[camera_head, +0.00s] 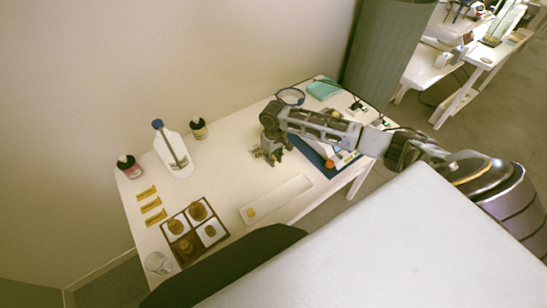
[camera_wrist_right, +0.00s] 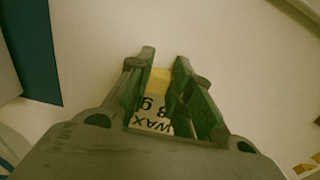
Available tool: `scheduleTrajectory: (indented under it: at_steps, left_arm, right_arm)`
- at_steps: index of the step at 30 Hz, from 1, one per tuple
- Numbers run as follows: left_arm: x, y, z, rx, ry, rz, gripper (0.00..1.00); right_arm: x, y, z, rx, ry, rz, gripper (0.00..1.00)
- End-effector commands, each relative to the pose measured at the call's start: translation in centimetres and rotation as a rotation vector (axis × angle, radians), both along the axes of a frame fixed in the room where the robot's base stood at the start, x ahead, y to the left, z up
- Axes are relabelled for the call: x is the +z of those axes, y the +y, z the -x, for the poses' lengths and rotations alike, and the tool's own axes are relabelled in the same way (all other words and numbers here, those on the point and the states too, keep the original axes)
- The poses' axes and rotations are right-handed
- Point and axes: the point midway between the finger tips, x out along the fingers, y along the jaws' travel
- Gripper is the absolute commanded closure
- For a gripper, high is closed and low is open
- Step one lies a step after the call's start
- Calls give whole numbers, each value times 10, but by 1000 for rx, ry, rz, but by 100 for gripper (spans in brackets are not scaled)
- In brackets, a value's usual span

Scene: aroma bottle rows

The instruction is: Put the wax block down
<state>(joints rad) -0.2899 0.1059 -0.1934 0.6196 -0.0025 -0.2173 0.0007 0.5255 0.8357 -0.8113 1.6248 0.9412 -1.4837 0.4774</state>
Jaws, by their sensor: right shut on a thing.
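My right gripper (camera_head: 268,157) is over the middle of the white table, pointing down. In the right wrist view its green fingers (camera_wrist_right: 163,68) are closed around the wax block (camera_wrist_right: 159,82), which is yellow. A white label reading "WAX" and "8 g" (camera_wrist_right: 152,124) shows between the fingers, nearer the palm. In the head view the held block is too small to make out clearly. Pale table surface lies beyond the fingertips; the gap to it cannot be told. My left gripper is not in view.
A white tray (camera_head: 284,196) with a small yellow piece (camera_head: 251,212) lies in front. A brown sectioned tray (camera_head: 183,222), yellow labels (camera_head: 150,205), a blue-capped bottle (camera_head: 171,155) and a glass (camera_head: 158,263) are left. A blue mat (camera_head: 303,146) is right of the gripper.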

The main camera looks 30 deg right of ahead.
Motion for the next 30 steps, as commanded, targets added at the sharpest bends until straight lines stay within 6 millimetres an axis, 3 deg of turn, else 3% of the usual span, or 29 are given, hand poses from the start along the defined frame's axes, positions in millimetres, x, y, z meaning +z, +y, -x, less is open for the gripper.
scheduleTrajectory:
  at_steps: [6, 7, 12, 25, 30]
  left_arm:
    - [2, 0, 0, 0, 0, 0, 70]
    - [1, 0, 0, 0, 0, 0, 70]
    - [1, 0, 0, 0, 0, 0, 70]
    - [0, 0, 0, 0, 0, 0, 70]
    - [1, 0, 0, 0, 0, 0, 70]
  right_arm:
    - [-2, 0, 0, 0, 0, -1, 90]
    - [-2, 0, 0, 0, 0, 0, 76]
    - [-2, 0, 0, 0, 0, 0, 57]
    - [0, 0, 0, 0, -1, 0, 57]
    - [12, -1, -1, -1, -2, 0, 57]
